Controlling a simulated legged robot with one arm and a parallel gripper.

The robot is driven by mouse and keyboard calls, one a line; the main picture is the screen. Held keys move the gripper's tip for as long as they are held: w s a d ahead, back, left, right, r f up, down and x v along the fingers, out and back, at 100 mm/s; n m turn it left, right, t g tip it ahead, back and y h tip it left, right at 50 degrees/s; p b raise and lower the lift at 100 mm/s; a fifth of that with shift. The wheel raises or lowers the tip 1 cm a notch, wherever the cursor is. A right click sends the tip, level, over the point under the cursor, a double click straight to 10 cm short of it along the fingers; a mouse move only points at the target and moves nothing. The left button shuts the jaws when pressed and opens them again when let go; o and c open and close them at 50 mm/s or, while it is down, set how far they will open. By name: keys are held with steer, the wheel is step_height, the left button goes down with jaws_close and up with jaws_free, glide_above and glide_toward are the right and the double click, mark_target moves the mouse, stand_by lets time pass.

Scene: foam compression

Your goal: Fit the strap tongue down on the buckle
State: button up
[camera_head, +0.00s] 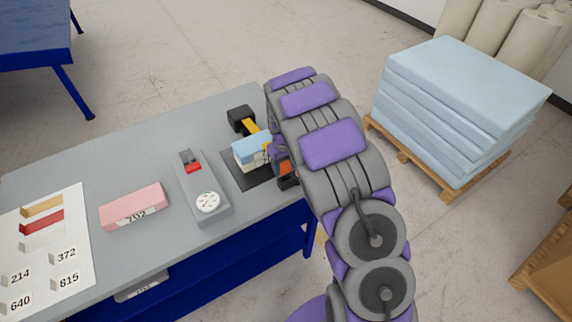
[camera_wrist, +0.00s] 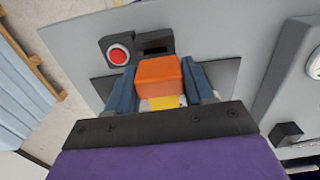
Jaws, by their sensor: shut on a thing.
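My gripper (camera_wrist: 161,78) is shut on the orange strap tongue (camera_wrist: 158,72), with a blue finger on each side. In the wrist view the tongue hangs close to the black buckle (camera_wrist: 108,44), which has a red button and a dark slot. I cannot tell whether they touch. A yellow strap (camera_wrist: 166,102) shows behind the tongue; in the head view the strap (camera_head: 249,127) runs from a black block (camera_head: 239,113) towards the light blue and white foam block (camera_head: 248,146). In the head view my arm hides much of the gripper and buckle area.
The foam sits on a black mat (camera_head: 233,172) near the grey table's right end. Left of it are a grey gauge unit (camera_head: 205,183) with a dial, a pink block (camera_head: 134,205) and a printed sheet (camera_head: 38,284). A stack of blue slabs (camera_head: 458,85) stands right of the table.

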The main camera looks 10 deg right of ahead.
steer(key=shift+d, duration=0.15)
steer(key=shift+d, duration=0.25)
steer(key=shift+f, duration=0.2)
steer(key=shift+a+f, duration=0.2)
steer(key=shift+f, duration=0.05)
steer(key=shift+r+p, duration=0.35)
steer(key=shift+r, duration=1.25)
